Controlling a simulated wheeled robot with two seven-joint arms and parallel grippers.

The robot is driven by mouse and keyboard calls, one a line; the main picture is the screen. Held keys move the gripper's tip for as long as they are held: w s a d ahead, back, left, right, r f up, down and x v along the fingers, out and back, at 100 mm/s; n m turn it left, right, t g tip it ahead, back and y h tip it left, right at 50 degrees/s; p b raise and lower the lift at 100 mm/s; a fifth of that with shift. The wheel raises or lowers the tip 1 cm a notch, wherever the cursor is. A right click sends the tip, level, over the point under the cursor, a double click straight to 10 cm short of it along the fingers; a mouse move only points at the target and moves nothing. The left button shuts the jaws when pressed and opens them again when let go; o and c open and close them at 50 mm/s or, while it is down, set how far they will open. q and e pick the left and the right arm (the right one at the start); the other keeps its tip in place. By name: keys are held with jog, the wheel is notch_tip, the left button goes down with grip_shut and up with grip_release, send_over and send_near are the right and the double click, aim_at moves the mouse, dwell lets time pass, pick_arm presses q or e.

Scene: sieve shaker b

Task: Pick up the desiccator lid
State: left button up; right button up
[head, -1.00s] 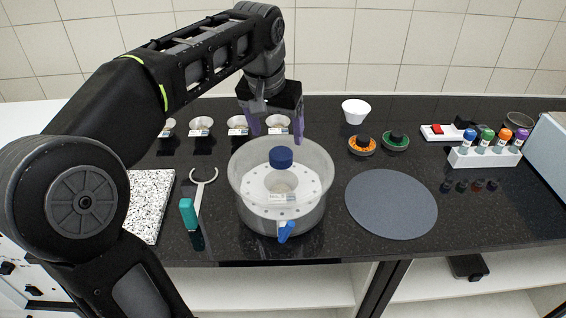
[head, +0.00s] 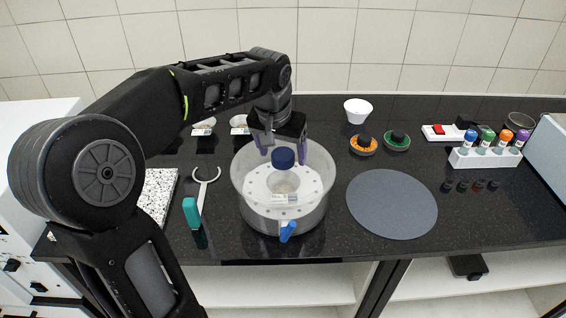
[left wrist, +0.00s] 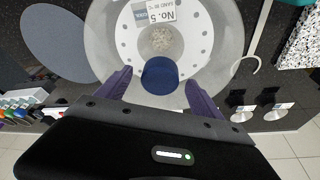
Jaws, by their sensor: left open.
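The desiccator lid (head: 243,172) is a clear dome with a blue knob (head: 283,157) on top. It sits on the white desiccator base (head: 283,219), which has a perforated plate and a blue tap at its front. Inside is a small labelled dish of pale grains, visible in the left wrist view (left wrist: 161,39). My left gripper (head: 279,154) is open and empty, pointing down just above and behind the knob. In the left wrist view the knob (left wrist: 160,76) appears between the two purple fingers (left wrist: 157,85), with gaps on both sides. My right gripper is out of view.
A round grey mat (head: 392,204) lies free to the right. A teal-handled tool (head: 192,212) lies left. Behind are small dishes (head: 239,121), a white bowl (head: 357,110) and two sieve-like discs (head: 363,145). A bottle rack (head: 484,157) stands far right.

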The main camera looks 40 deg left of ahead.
pick_arm(q)
jog(key=shift+c, duration=0.5)
grip_shut()
dwell(0.8)
